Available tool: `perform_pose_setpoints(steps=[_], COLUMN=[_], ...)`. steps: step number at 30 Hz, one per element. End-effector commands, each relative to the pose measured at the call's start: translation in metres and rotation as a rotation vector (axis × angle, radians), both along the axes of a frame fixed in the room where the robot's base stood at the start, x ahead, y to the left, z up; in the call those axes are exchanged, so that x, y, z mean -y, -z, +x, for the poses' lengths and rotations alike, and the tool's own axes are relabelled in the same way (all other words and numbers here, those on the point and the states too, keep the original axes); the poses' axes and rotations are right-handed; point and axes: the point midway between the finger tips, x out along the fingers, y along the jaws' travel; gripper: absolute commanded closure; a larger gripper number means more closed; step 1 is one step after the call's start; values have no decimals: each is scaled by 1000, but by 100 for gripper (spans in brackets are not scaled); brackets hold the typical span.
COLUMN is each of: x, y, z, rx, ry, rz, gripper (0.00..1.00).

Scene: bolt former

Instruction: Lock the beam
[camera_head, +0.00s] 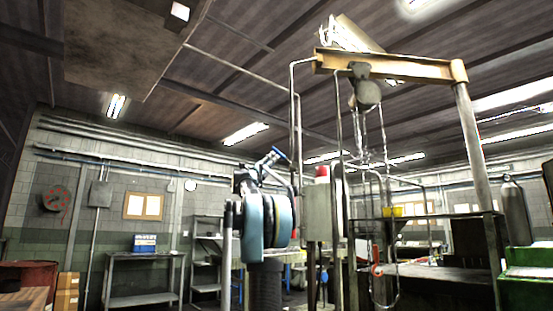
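A yellow beam (385,67) spans the upper right of the head view, high above the floor. Its right end meets the top of a tall grey post (471,140). A round grey trolley or hoist part (367,93) hangs under the beam, with chains (385,135) below it. Any locking part on the beam is too small to tell. Blue and black rounded parts, which look like my arm, stand at the centre, apart from the beam in the picture. I cannot make out my gripper's fingers or whether they hold anything.
A grey cabinet with a red lamp (321,172) stands right of centre. A dark machine (440,285) and a green box (526,290) fill the lower right. A metal table (145,257) with a blue box stands at left, near a rusty drum (28,273).

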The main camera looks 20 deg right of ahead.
Motion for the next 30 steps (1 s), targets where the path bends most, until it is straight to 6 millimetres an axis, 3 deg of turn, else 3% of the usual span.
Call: perform_pose_setpoints(steps=[9, 15, 30], x=[34, 46, 52], y=[-32, -44, -50], z=[20, 28, 31], rx=[-1, 0, -1], ry=[2, 1, 1], rz=[0, -1, 0], gripper=[60, 60, 60])
